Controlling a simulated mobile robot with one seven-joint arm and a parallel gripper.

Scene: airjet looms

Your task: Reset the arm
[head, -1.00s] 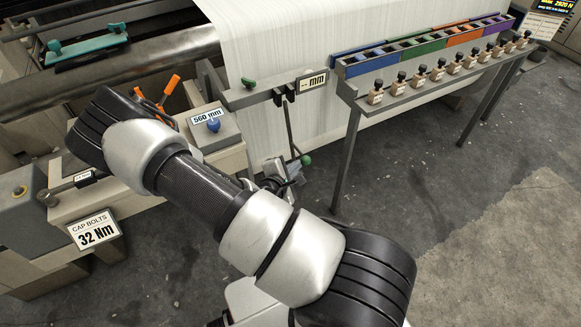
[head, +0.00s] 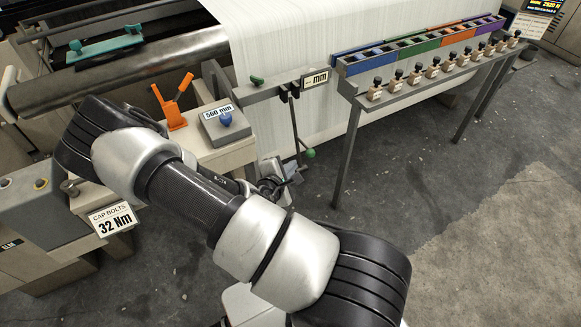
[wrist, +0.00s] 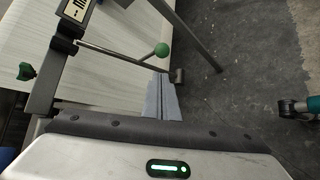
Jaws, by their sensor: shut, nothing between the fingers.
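My arm crosses the middle of the head view, its black and silver links in front of the loom. My gripper (head: 290,172) shows partly behind the arm, near the green-knobbed lever (head: 309,153). In the wrist view my gripper (wrist: 162,98) appears as two grey fingers side by side, shut and empty. The lever's green ball (wrist: 162,50) shows just above the fingers in that view; I cannot tell whether they touch it. Part of the gripper is hidden by my arm in the head view.
White warp sheet (head: 285,40) hangs behind. A rack (head: 420,75) with coloured bins and several small bottles stands on legs at right. An orange lever (head: 175,105), a blue-knobbed box (head: 222,122) and a cap-bolts sign (head: 112,219) are at left. Floor (head: 440,170) at right is clear.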

